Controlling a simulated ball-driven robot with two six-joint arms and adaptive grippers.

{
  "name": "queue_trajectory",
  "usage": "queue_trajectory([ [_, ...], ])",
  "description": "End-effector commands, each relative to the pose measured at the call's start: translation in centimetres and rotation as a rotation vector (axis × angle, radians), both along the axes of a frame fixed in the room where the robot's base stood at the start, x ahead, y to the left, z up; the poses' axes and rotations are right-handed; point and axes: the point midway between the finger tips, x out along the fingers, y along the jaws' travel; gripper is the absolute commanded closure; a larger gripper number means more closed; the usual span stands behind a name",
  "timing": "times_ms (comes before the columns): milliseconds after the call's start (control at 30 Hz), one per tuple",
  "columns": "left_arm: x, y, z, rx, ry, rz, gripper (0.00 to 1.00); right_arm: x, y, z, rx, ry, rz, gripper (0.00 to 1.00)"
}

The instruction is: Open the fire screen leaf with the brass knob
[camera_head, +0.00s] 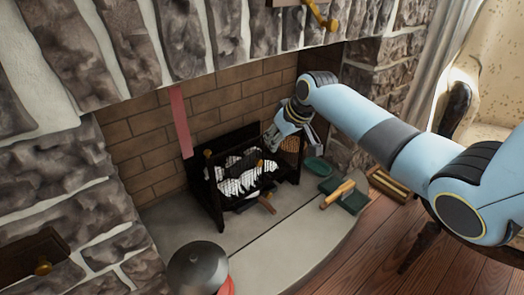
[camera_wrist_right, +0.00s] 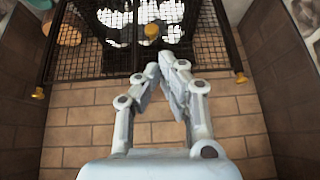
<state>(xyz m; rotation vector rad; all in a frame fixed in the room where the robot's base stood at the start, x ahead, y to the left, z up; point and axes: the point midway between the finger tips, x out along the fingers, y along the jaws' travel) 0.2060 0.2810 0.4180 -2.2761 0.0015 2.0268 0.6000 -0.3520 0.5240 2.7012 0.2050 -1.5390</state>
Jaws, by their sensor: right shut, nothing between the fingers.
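The fire screen (camera_head: 222,183) is a black mesh frame standing in the fireplace, with white-and-dark contents visible behind it. In the head view a brass knob (camera_head: 207,153) shows at its left. In the right wrist view the black mesh (camera_wrist_right: 90,62) fills the top, with a central brass knob (camera_wrist_right: 151,31) and a brass knob at each lower corner, left (camera_wrist_right: 38,93) and right (camera_wrist_right: 241,77). My right gripper (camera_head: 291,124) is at the screen's far right. Its fingers (camera_wrist_right: 165,70) are shut and empty, near the mesh's lower edge; contact is unclear. My left gripper is not in view.
Brick walls (camera_head: 150,150) enclose the screen. A green-and-wood brush (camera_head: 345,197) and a small green dish (camera_head: 318,166) lie on the grey hearth (camera_head: 285,250). A pinkish-red strip (camera_head: 181,122) hangs at the left. An armchair (camera_head: 490,100) stands at the right.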

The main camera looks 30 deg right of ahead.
Motion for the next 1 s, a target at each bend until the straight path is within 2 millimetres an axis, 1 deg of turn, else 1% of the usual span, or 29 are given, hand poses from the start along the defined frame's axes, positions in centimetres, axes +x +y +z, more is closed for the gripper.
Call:
queue_trajectory([
  [33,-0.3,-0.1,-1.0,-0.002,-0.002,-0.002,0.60,1.9,-0.4,0.5,-0.008,-0.040,0.002,1.00],
  [100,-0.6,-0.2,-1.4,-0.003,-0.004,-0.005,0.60,3.9,-0.9,2.3,-0.018,-0.087,0.002,1.00],
  [233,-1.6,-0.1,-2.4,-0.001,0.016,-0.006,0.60,5.9,-1.5,3.9,-0.027,-0.128,-0.001,1.00],
  [333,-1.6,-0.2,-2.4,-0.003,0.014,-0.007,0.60,6.7,-1.5,4.1,-0.028,-0.139,-0.002,1.00],
  [433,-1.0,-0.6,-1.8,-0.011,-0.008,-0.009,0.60,7.3,-1.3,3.2,-0.026,-0.139,-0.003,1.00],
  [567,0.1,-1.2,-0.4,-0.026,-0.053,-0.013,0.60,8.6,-1.2,1.1,-0.027,-0.136,-0.003,1.00],
  [700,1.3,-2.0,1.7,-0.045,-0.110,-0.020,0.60,10.2,-0.9,-1.1,-0.025,-0.134,-0.003,1.00],
  [800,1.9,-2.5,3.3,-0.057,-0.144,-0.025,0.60,11.2,-0.8,-2.3,-0.026,-0.134,-0.002,1.00],
  [867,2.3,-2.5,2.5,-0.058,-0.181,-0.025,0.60,11.6,-0.8,-2.6,-0.027,-0.136,-0.003,1.00],
  [1000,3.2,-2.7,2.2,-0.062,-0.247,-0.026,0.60,12.3,-0.7,-3.2,-0.028,-0.138,-0.002,1.00],
])
